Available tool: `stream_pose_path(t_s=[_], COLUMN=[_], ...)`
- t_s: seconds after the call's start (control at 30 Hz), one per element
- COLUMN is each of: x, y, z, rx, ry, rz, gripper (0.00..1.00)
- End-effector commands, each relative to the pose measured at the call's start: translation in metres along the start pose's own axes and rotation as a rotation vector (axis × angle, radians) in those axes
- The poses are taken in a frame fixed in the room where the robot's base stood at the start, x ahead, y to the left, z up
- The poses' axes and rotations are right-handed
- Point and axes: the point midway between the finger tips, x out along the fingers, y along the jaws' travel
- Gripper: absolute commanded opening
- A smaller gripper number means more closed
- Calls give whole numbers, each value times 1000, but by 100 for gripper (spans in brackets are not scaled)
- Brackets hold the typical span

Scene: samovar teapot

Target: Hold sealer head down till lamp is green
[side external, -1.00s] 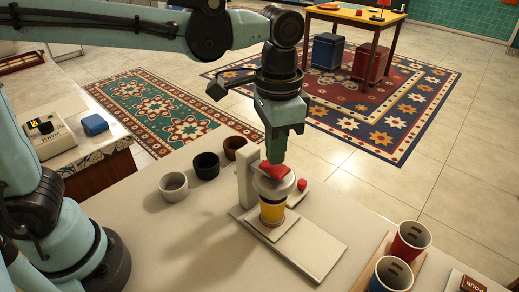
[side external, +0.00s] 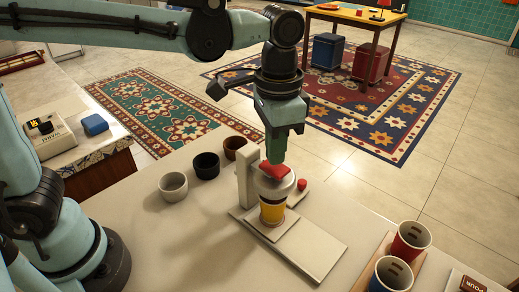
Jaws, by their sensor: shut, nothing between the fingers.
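The sealer (side external: 246,178) is a pale stand on a flat base plate on the counter. Its round grey head (side external: 277,187) carries a red pad (side external: 275,171) on top and sits at the rim of a yellow cup (side external: 272,211). My gripper (side external: 276,160) is shut and points straight down, its tips at the red pad, seemingly touching it. Whether it presses hard I cannot tell. The lamp (side external: 302,184), a small round knob right of the head, shows red.
Three empty cups, white (side external: 173,186), black (side external: 206,165) and brown (side external: 235,147), stand left of the sealer. A red cup (side external: 410,241) and a blue cup (side external: 391,274) stand in a wooden holder at right. The counter's front left is clear.

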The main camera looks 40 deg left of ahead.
Motion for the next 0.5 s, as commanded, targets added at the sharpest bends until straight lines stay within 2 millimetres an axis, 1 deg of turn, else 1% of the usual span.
stream_pose_path(t_s=[0.17, 0.5], x=[2, 13], y=[0, 0], z=[0, 0], rx=[0, 0], ry=[0, 0], rz=[0, 0], gripper=[0, 0])
